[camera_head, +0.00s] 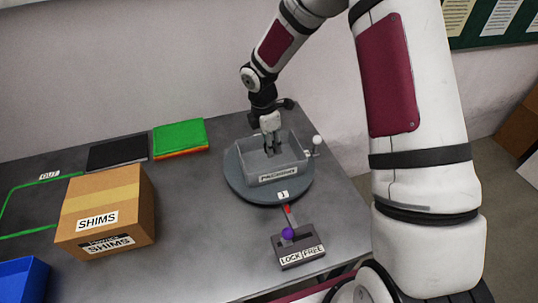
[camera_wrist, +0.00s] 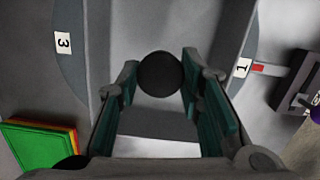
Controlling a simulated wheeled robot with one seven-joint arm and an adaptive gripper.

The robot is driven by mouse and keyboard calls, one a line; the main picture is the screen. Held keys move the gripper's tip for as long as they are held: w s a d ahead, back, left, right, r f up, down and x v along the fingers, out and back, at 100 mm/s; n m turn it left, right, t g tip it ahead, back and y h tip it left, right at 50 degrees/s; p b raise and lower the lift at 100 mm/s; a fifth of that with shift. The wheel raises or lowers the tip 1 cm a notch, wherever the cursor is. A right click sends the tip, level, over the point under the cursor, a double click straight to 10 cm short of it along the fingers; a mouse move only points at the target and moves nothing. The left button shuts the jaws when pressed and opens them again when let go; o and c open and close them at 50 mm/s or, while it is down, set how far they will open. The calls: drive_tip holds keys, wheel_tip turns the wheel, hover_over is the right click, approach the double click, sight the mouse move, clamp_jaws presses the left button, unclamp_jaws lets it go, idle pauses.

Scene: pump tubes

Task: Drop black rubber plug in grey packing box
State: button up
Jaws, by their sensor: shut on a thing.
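The grey packing box (camera_head: 278,164) is open-topped, with a label on its front wall, and sits on a round turntable (camera_head: 236,185). My gripper (camera_head: 273,148) points down into the box opening. In the wrist view, my gripper (camera_wrist: 160,72) is shut on the black rubber plug (camera_wrist: 160,75), which shows as a dark round disc between the fingertips. Grey box surfaces surround it there. The plug cannot be made out in the head view, and its height above the box floor cannot be told.
A lock/free lever unit (camera_head: 298,250) with a purple knob stands in front of the turntable. A white knob (camera_head: 317,140) is at the box's right. A cardboard SHIMS box (camera_head: 105,210), green pad (camera_head: 180,137), black pad (camera_head: 118,151) and blue bin (camera_head: 22,280) lie left.

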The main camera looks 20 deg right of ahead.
sight(270, 163)
drive_tip(key=shift+f, duration=2.85)
drive_tip(key=shift+f, duration=0.1)
drive_tip(key=o, duration=1)
drive_tip(key=shift+o, duration=0.2)
